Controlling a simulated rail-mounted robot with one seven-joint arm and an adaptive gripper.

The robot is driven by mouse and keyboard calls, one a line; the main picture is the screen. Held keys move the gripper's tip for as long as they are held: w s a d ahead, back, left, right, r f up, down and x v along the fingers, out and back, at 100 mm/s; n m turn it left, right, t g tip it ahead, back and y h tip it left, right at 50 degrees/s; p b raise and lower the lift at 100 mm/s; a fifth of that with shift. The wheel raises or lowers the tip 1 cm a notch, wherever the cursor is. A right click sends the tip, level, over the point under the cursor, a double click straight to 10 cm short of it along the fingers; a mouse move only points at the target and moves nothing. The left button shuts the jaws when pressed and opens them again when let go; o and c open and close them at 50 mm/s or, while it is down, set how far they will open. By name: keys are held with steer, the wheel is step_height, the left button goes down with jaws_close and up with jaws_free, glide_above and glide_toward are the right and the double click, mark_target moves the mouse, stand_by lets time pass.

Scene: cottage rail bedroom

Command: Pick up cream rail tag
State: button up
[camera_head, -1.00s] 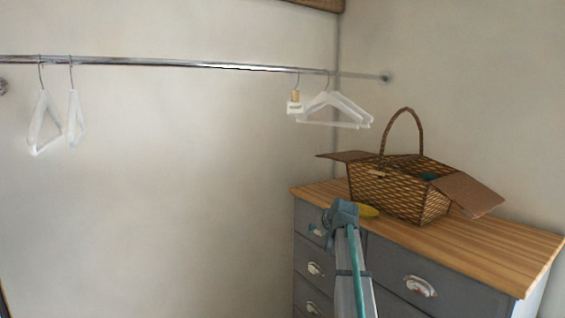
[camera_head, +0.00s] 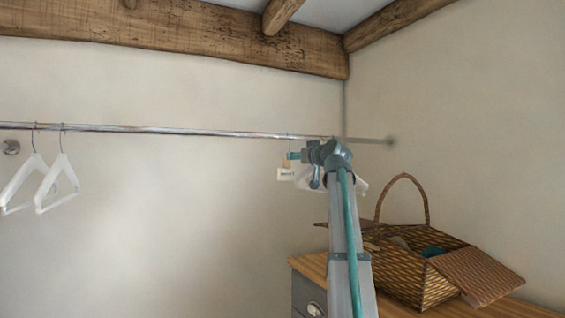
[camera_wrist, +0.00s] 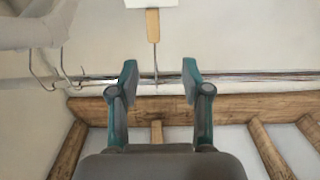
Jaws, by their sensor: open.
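The cream rail tag (camera_head: 286,174) hangs from the rail (camera_head: 200,132) by a thin hook, with a small wooden piece above its pale label. My gripper (camera_head: 293,156) is right beside it in the head view, near the tag's wooden part. In the wrist view, which shows the room upside down, my gripper (camera_wrist: 159,77) is open and empty. The thin hook passes between its fingers in the picture, and the tag's wooden piece (camera_wrist: 153,25) lies beyond the fingertips. The label (camera_wrist: 150,3) is cut off at the top edge. I cannot tell the depth gap.
White hangers (camera_head: 360,187) hang just right of the tag, partly hidden by my arm. Two more hangers (camera_head: 57,188) hang at the left. A wicker basket (camera_head: 400,272) with open lids stands on the wooden-topped dresser (camera_head: 310,265). The rail's middle stretch is clear.

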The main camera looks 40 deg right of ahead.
steer(key=w+d+p, duration=0.1)
steer(key=w+d, duration=0.1)
steer(key=w, duration=0.2)
steer(key=p, duration=0.3)
glide_above(286, 172)
steer(key=shift+w+d+f, duration=0.2)
steer(key=shift+w+d, duration=0.05)
steer(key=shift+d, duration=0.15)
jaws_close()
